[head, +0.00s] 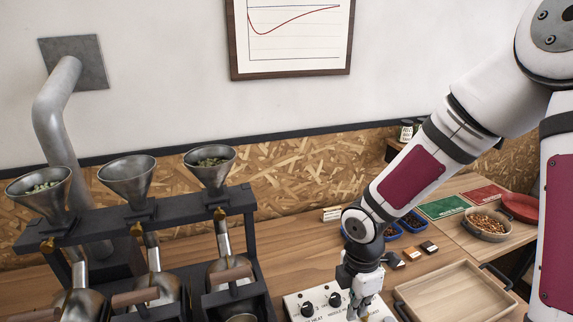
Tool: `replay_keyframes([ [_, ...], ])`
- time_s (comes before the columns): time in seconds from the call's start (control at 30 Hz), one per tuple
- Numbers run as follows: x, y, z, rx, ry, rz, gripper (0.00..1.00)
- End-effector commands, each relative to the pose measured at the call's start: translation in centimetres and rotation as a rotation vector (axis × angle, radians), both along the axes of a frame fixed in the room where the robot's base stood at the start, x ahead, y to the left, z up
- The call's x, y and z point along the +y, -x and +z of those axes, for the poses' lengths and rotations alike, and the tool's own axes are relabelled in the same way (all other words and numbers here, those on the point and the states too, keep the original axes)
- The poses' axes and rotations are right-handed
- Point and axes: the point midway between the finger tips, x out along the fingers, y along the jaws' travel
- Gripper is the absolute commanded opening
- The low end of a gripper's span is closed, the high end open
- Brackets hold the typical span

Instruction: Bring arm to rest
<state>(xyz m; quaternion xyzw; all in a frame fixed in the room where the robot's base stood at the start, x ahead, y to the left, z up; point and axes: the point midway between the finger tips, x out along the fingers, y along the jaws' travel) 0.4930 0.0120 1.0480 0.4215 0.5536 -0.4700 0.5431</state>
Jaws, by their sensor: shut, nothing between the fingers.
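My arm comes in from the right of the head view and bends down to the bench. My gripper (357,312) is at the lower edge of the view, in front of the white control panel (316,301) with black knobs. Its fingers point down and are shut with nothing between them. Part of the panel is hidden behind the gripper, and I cannot tell whether the two touch.
A wooden tray (441,314) stands just right of my gripper. Blue bowls (413,221), small blocks, green and red mats and a pan of beans (486,224) lie farther back. A rack with three metal funnels (127,177) fills the left.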

Motion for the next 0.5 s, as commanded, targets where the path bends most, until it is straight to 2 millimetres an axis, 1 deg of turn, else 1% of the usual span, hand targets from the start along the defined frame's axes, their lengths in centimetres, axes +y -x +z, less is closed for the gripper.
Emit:
replay_keyframes([
  [0.17,-2.1,-0.6,4.2,-0.08,0.107,-0.222,0.0],
  [0.3,-3.5,-0.3,8.2,-0.17,0.164,-0.464,0.0],
  [0.5,-4.2,0.9,13.8,-0.309,0.158,-0.811,0.0],
])
